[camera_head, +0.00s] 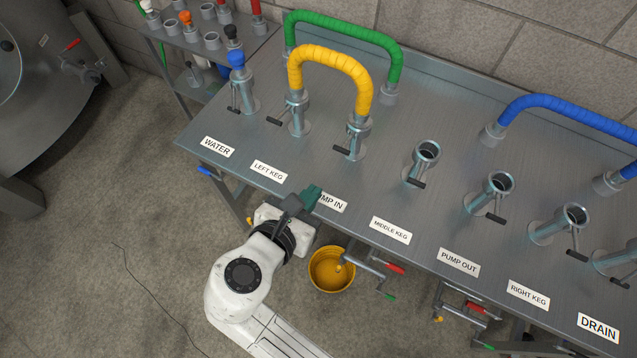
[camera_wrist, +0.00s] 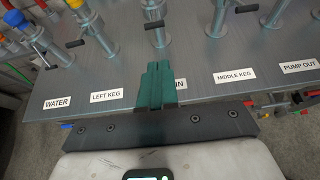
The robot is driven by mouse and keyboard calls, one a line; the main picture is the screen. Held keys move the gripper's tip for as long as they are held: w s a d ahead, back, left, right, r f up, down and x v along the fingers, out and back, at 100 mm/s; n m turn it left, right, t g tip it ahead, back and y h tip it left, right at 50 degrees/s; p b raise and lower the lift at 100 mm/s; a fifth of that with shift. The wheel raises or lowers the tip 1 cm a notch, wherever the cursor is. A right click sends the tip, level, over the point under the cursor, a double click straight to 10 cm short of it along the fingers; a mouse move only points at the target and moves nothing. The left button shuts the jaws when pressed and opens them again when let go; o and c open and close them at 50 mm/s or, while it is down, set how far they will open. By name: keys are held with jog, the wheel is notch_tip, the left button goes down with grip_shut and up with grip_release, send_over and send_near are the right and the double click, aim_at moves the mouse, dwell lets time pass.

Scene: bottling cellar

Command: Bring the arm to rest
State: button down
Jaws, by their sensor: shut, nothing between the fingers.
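My gripper (camera_head: 311,193) is at the front edge of the steel bench in the head view, over the "PUMP IN" label (camera_head: 333,204) and partly hiding it. In the wrist view the green fingers of my gripper (camera_wrist: 155,70) are together with nothing between them. They point toward the bench ports. My white arm reaches up from the lower part of the head view.
The bench (camera_head: 390,190) carries several upright ports with black levers. A yellow hose (camera_head: 330,58) joins two ports; green (camera_head: 345,28) and blue (camera_head: 570,108) hoses arch behind. A yellow bucket (camera_head: 331,270) stands below the front edge. Open floor lies at left.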

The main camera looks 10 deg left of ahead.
jog(key=shift+s+a+r, duration=0.1)
jog(key=shift+s+r, duration=0.05)
jog(key=shift+s, duration=0.15)
jog(key=s+d+f+m+g, duration=0.2)
jog(key=d+f+m+g, duration=0.4)
jog(key=d, duration=0.5)
jog(key=s+d+f+m+g, duration=0.1)
jog(key=d+f+m, duration=0.2)
jog(key=d+m, duration=0.6)
jog(key=s+d+f+m+g+y, duration=0.3)
jog(key=s+d+m+g+y, duration=0.1)
jog(key=s+d+m, duration=0.8)
jog(key=s+m, duration=0.3)
jog(key=m, duration=0.2)
jog(key=shift+d, duration=0.4)
